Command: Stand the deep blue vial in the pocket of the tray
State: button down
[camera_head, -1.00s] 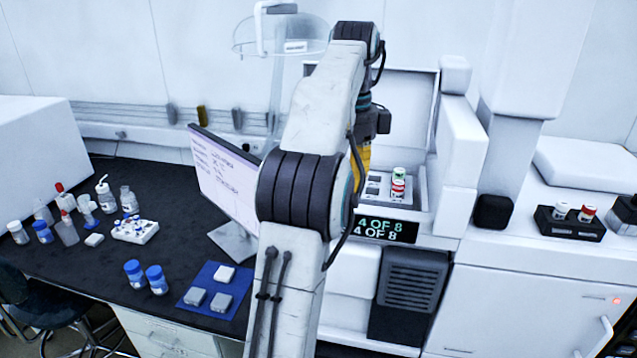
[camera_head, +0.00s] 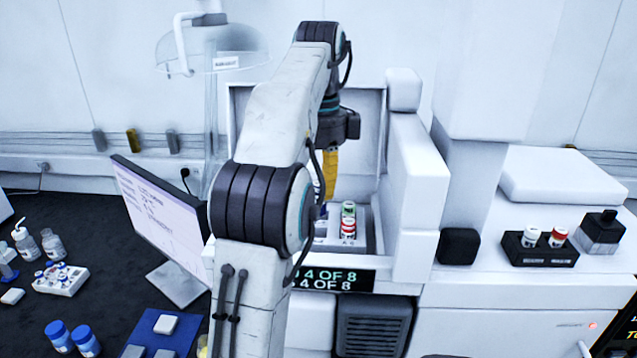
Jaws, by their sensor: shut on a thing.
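My gripper (camera_head: 327,200) hangs inside the open white instrument in the middle of the view, with one yellow finger showing. It is shut on the deep blue vial (camera_head: 322,211), of which only a small dark blue patch shows beside my arm. The light tray (camera_head: 361,239) lies below, on the instrument's floor, close under the gripper. A green-capped vial (camera_head: 348,208) and a red-capped vial (camera_head: 347,228) stand on its right part. My arm hides the tray's left part, and I cannot tell whether the blue vial touches it.
The instrument's white side wall (camera_head: 408,190) rises right of the tray. A monitor (camera_head: 165,210) stands left of my arm. A black rack (camera_head: 540,254) with a white-capped and a red-capped vial sits on the right counter. Blue-capped bottles (camera_head: 72,338) stand at lower left.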

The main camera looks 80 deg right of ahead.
aim_at(319, 214)
jog(key=shift+f, duration=1.75)
jog(key=shift+f, duration=0.25)
jog(key=shift+f+b, duration=1)
jog(key=shift+f, duration=0.05)
jog(key=shift+f, duration=0.4)
jog(key=shift+f+b, duration=0.25)
jog(key=shift+b, duration=0.1)
